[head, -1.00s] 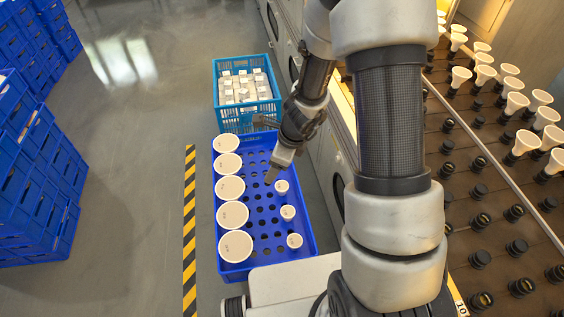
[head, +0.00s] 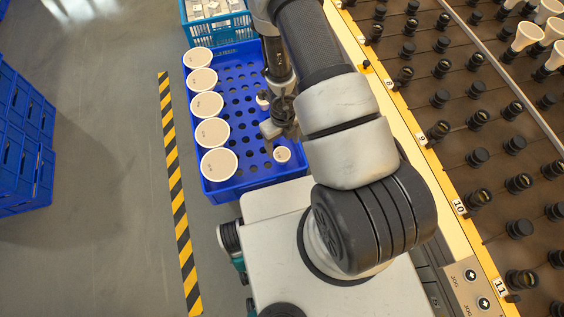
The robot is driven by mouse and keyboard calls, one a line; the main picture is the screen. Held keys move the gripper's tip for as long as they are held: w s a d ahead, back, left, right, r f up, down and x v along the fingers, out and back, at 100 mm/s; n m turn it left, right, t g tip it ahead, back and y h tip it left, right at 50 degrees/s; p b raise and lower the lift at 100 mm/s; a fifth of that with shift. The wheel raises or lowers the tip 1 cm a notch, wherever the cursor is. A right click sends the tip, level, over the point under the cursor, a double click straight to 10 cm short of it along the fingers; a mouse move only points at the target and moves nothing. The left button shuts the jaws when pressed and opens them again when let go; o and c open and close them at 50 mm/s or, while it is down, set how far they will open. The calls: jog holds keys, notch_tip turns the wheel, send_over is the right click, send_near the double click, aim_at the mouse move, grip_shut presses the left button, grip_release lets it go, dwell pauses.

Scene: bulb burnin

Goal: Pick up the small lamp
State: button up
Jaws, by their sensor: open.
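Small white lamps stand in the holes of a blue crate (head: 240,190). One small lamp (head: 282,154) stands near the crate's front right corner, just right of and below my gripper. Another small lamp (head: 262,98) shows partly beside my arm, farther back. My gripper (head: 268,139) is open over the right side of the crate, between these two. My wrist and arm cover part of the crate's right side, and a third small lamp seen there earlier is hidden.
Several large round white lamps (head: 219,164) line the crate's left side. A light-blue crate (head: 233,27) with white boxes stands behind. A rack (head: 480,158) with black sockets is at right. Blue crates (head: 25,150) are stacked at left, beyond a striped floor line (head: 180,220).

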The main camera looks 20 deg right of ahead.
aim_at(282, 154)
notch_tip(282, 154, down, 8)
jog(key=shift+r+b, duration=0.15)
jog(key=shift+b, duration=0.7)
jog(key=c, duration=1.2)
jog(key=shift+o, duration=0.2)
jog(key=shift+r, duration=0.15)
